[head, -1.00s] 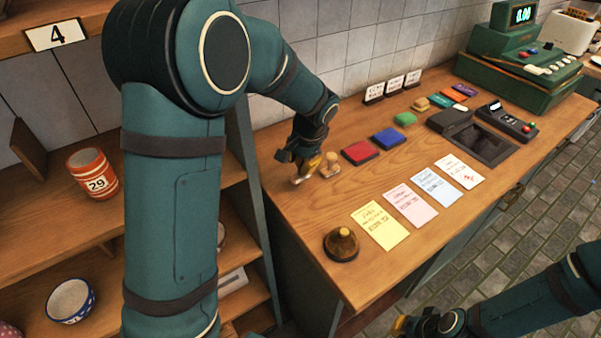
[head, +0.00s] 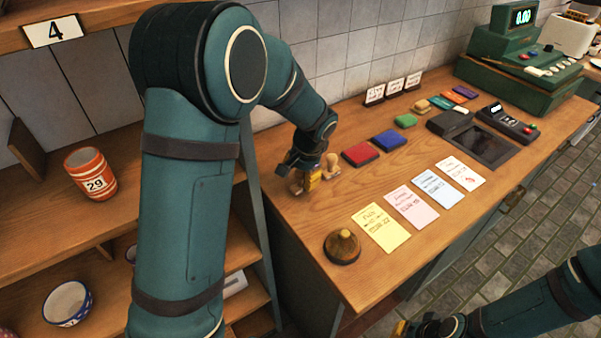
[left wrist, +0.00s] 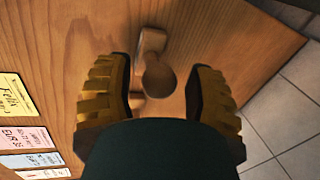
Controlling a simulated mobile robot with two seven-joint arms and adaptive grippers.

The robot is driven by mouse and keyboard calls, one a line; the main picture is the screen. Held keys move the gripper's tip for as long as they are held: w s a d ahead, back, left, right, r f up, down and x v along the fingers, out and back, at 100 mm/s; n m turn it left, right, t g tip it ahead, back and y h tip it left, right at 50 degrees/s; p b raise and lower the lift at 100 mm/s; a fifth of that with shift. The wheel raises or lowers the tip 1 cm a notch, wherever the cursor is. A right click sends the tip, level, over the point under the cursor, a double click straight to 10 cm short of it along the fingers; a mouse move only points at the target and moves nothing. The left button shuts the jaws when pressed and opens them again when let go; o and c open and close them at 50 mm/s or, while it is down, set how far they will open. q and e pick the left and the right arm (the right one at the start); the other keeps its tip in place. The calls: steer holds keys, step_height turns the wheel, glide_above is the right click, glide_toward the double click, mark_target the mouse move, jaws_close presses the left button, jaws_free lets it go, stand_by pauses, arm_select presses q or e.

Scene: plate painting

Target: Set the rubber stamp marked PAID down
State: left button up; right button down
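My left gripper (head: 304,184) is low over the left end of the wooden counter, fingers pointing down. In the left wrist view its two yellow fingers (left wrist: 158,88) are apart. A wooden stamp with a round knob (left wrist: 159,80) is between them, with a gap on each side. In the head view this stamp (head: 295,186) is partly hidden by the fingers. A second wooden stamp (head: 332,168) stands just to the right of the gripper. I cannot read a PAID marking on either. My right gripper (head: 402,328) is at the bottom edge, mostly cut off.
A red ink pad (head: 360,154) and a blue one (head: 390,139) lie right of the stamps. Several paper slips, the nearest yellow (head: 381,228), lie along the front. A brown dome-shaped object (head: 342,246) sits at the near corner. Bare wood surrounds the left gripper's front side.

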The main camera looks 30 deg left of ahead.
arm_select(q)
steer(key=shift+r, duration=0.3)
steer(key=p+v, duration=0.2)
steer(key=v, duration=0.9)
steer(key=shift+d+r, duration=0.15)
steer(key=shift+r, duration=0.2)
steer(key=shift+s, duration=0.1)
